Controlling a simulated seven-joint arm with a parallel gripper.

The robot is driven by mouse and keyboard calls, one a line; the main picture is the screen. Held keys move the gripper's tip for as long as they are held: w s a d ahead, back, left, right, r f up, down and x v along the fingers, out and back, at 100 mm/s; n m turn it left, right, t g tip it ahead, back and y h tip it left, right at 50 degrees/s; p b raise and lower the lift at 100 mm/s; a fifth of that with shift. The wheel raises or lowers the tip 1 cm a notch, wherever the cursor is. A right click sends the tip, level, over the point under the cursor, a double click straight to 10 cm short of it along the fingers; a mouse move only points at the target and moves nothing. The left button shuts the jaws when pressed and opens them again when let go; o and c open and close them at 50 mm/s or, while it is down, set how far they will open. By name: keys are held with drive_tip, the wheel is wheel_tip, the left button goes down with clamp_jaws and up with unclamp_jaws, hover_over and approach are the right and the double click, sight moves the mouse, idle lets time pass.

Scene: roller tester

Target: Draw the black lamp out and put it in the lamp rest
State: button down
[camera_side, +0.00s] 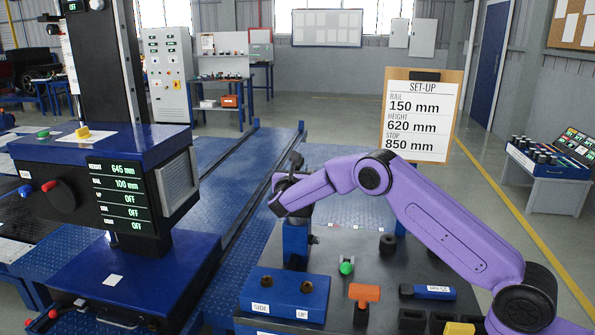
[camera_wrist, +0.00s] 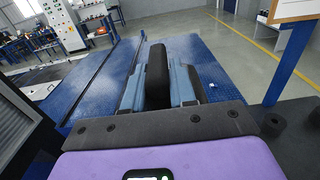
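The black lamp (camera_wrist: 157,72) stands between the two blue-grey fingers of my gripper (camera_wrist: 158,92) in the wrist view, its rounded top rising past them. No gap shows between the fingers and the lamp, so my gripper looks shut on it. In the side view my gripper (camera_side: 283,192) is over a blue post (camera_side: 295,241) at the bench's back left. A dark piece, perhaps the lamp's top (camera_side: 297,160), shows above it. The lamp's lower end is hidden, so I cannot tell whether it is in the post. I cannot tell which fixture is the lamp rest.
The dark bench holds a blue block with two holes (camera_side: 295,296), a green-topped piece (camera_side: 346,266), an orange handle (camera_side: 365,292), a blue-and-black tool (camera_side: 427,292) and a black ring (camera_side: 387,244). The set-up board (camera_side: 421,115) stands behind. The console (camera_side: 125,195) stands left.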

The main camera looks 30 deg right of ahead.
drive_tip(key=c, duration=1.7)
unclamp_jaws()
drive_tip(key=shift+r, duration=0.25)
clamp_jaws()
drive_tip(key=shift+r, duration=0.55)
drive_tip(key=shift+o, duration=0.9)
unclamp_jaws()
clamp_jaws()
drive_tip(key=shift+r, duration=2.25)
drive_tip(key=shift+a, duration=0.1)
